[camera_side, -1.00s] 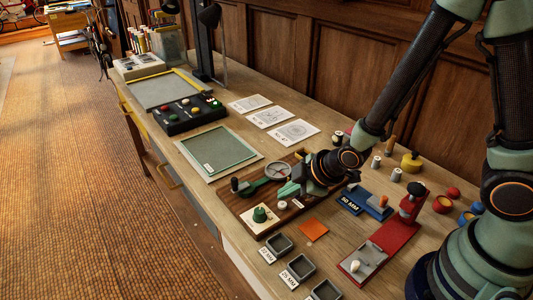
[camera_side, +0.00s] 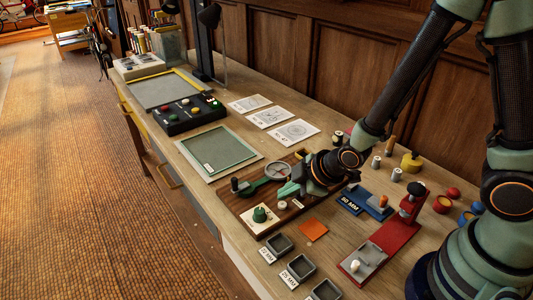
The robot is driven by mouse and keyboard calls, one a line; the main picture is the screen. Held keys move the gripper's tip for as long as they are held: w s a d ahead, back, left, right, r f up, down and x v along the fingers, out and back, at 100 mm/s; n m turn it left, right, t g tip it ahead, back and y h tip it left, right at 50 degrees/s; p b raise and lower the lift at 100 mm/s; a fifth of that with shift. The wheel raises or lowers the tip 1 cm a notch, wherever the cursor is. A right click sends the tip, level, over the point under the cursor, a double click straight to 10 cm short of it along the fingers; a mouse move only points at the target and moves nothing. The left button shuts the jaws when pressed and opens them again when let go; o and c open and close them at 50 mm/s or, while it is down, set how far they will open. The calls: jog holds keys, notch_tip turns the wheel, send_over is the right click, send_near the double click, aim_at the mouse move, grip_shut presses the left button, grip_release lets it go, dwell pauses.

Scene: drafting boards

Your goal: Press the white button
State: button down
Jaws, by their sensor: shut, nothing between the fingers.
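A small round white button (camera_side: 282,205) sits on the brown wooden board (camera_side: 243,208), between the green knob and a small white label. My gripper (camera_side: 287,190) is low over this board, its pale green fingers shut and empty. In the picture the fingertips are just above and beside the white button. I cannot tell whether they touch it. My gripper's body hides the right part of the board.
The board also carries a green knob (camera_side: 260,214), a round gauge (camera_side: 278,170) and a black-handled lever (camera_side: 237,185). A black box with several coloured buttons (camera_side: 190,114) stands farther back. An orange square (camera_side: 314,230), small grey trays (camera_side: 279,245) and a red stand (camera_side: 395,237) lie nearby.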

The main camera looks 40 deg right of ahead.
aim_at(286, 204)
jog(key=shift+f, duration=0.25)
dwell(0.3)
jog(key=shift+d+f, duration=0.1)
jog(key=shift+f, duration=0.1)
jog(key=shift+f, duration=0.4)
dwell(0.7)
jog(key=shift+r, duration=0.85)
jog(key=shift+r, duration=2.5)
